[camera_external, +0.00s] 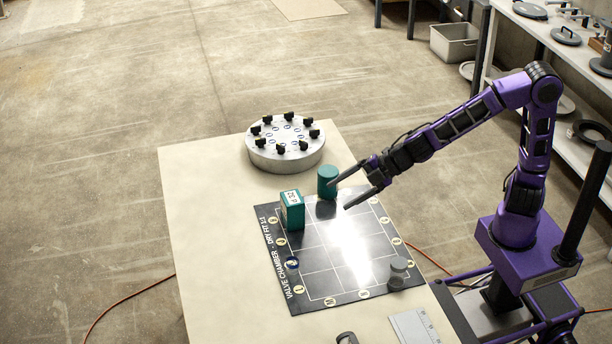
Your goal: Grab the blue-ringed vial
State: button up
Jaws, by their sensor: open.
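A small blue ring (291,263) shows at the left edge of the black marked board (325,298). I cannot tell whether it belongs to a vial or lies flat. A short grey capped cylinder (398,273) stands upright at the board's lower right; no blue ring is clear on it. My gripper (339,196) is open and empty, its fingers pointing left over the board's far part. One fingertip is right beside the teal cylinder (327,180) in the picture; I cannot tell if they touch. My gripper is well apart from the blue ring and the grey cylinder.
A teal box with a white label (292,211) stands at the board's upper left. A round grey flange with black knobs (285,158) sits behind it. A grey plate (410,325) lies at the table's front. The table's left side (205,230) is clear.

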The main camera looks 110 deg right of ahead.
jog(key=w+a+f+m+y+p, duration=0.1)
jog(key=w+a+f+y, duration=0.1)
jog(key=a+f, duration=0.3)
jog(key=m+t+p, duration=0.3)
jog(key=m, duration=0.7)
send_near(293, 270)
jog(key=shift+y, duration=0.4)
jog(key=w, duration=0.2)
jog(key=w+d+f, duration=0.1)
jog(key=w, duration=0.1)
jog(key=w+d+f+b, duration=0.1)
jog(key=w, duration=0.1)
jog(key=shift+w+d+f, duration=0.15)
jog(key=shift+w+f, duration=0.1)
jog(key=shift+w, duration=0.15)
jog(key=x, duration=0.4)
jog(key=shift+f, duration=0.3)
jog(key=shift+w+f, duration=0.15)
jog(key=shift+w, duration=0.45)
grip_shut()
